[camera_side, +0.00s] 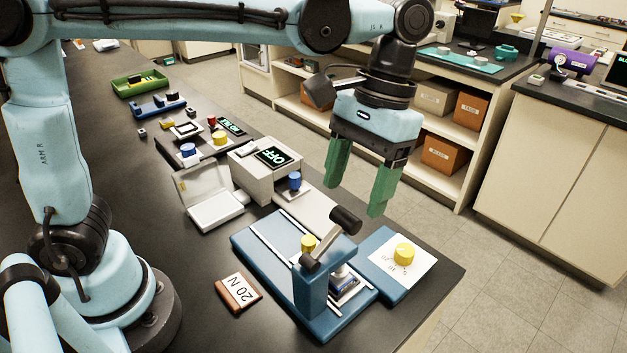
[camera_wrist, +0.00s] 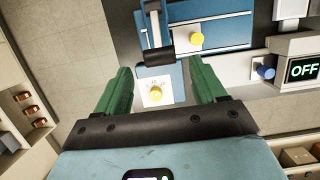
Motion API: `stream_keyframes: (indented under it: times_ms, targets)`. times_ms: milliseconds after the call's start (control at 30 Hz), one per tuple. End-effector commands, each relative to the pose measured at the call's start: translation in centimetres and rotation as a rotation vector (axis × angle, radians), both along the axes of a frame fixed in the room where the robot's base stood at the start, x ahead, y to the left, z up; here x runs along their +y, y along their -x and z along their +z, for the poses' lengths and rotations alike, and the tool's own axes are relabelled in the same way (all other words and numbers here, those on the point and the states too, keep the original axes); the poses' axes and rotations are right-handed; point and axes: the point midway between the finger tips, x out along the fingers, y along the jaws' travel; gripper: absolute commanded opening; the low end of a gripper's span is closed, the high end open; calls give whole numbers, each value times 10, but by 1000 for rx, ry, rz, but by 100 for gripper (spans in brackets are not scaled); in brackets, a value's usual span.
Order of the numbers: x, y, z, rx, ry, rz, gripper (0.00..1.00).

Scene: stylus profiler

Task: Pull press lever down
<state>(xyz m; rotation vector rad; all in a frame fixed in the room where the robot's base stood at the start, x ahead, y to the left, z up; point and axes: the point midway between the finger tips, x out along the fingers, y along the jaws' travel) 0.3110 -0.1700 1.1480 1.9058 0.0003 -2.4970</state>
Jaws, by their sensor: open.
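The press (camera_side: 312,288) is a blue frame on a blue base at the front of the bench. Its grey lever (camera_side: 328,239) slants up to a black cylindrical handle (camera_side: 345,220). In the wrist view the black handle (camera_wrist: 155,57) shows ahead of my fingertips, between their lines. My gripper (camera_side: 357,199) is open and empty, its two green fingers pointing down, just above the handle in the side view. The fingers also show in the wrist view (camera_wrist: 161,70). I see no contact with the handle; the exact gap is unclear.
A blue plate with white paper (camera_side: 385,265) and a yellow knob (camera_side: 404,253) lies right of the press. A "20 N" block (camera_side: 238,292) lies left of it. Behind stands a box with an "OFF" display (camera_side: 274,157) and a blue knob (camera_side: 295,181). The bench edge is close on the right.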

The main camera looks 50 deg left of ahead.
Motion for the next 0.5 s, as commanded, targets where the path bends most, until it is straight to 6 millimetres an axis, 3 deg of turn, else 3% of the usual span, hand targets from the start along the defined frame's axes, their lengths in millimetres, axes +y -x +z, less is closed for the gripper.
stream_keyframes:
  times_ms: [200,500]
  targets:
    - [0,-9,32,0,0,1,70]
    - [0,-14,50,0,0,0,70]
